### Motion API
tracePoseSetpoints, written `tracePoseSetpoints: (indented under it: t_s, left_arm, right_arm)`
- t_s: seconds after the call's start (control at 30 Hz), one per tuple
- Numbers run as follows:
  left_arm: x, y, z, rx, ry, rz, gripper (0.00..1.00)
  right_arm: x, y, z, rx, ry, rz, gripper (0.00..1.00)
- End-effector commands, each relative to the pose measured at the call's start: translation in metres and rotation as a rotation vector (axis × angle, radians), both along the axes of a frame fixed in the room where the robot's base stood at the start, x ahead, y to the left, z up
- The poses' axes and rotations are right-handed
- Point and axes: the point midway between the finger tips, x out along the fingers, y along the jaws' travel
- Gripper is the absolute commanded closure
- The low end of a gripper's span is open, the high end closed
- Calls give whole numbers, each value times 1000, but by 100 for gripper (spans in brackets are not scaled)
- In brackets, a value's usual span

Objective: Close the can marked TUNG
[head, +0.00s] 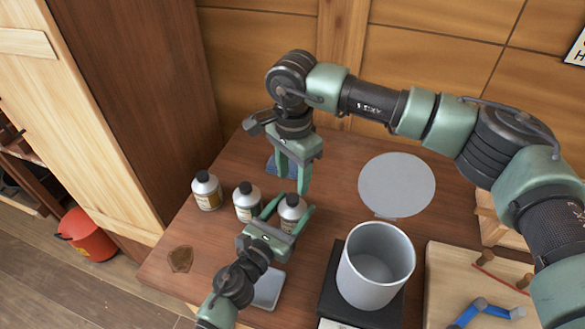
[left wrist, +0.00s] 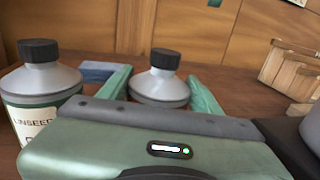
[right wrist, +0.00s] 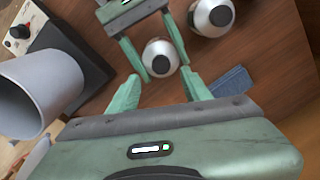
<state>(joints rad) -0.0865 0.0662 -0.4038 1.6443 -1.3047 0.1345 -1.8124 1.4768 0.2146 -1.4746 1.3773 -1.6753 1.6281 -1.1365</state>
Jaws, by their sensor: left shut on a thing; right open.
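Three grey-shouldered cans with black caps stand in a row on the table: a left can (head: 207,191), a middle can (head: 247,201) and a right can (head: 291,211). My left gripper (head: 288,215) is shut on the right can, which stands upright; its black cap (left wrist: 165,59) sits on top. Its label is hidden, so I cannot read TUNG. The can beside it in the left wrist view (left wrist: 42,95) reads LINSEED. My right gripper (head: 290,184) is open and empty, pointing down just behind and above the held can. The right wrist view shows the held can's cap (right wrist: 161,65) beyond its fingertips.
A grey pot (head: 376,265) stands on a black device at the right front. A pale round disc (head: 396,185) lies behind it. A blue pad (head: 271,167) lies behind the cans. A brown shield-shaped piece (head: 180,258) and a grey square dish (head: 268,290) lie in front.

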Motion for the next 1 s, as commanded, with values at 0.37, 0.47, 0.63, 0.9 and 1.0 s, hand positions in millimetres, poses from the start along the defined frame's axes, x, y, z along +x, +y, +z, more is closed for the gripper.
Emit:
tracePoseSetpoints:
  t_s: [0.37,0.47,0.63,0.9,1.0]
  left_arm:
    - [0,0,0,-1,-1,0,100]
    - [0,0,0,-1,-1,0,100]
    - [0,0,0,-1,-1,0,100]
    - [0,0,0,0,0,-1,100]
    - [0,0,0,0,0,-1,100]
  right_arm:
    - [1,1,11,-1,-1,842,52]
    - [1,1,13,0,0,1025,52]
    - [1,1,16,1,0,1236,52]
    - [1,1,17,1,0,1325,52]
    - [1,1,17,1,0,1324,52]
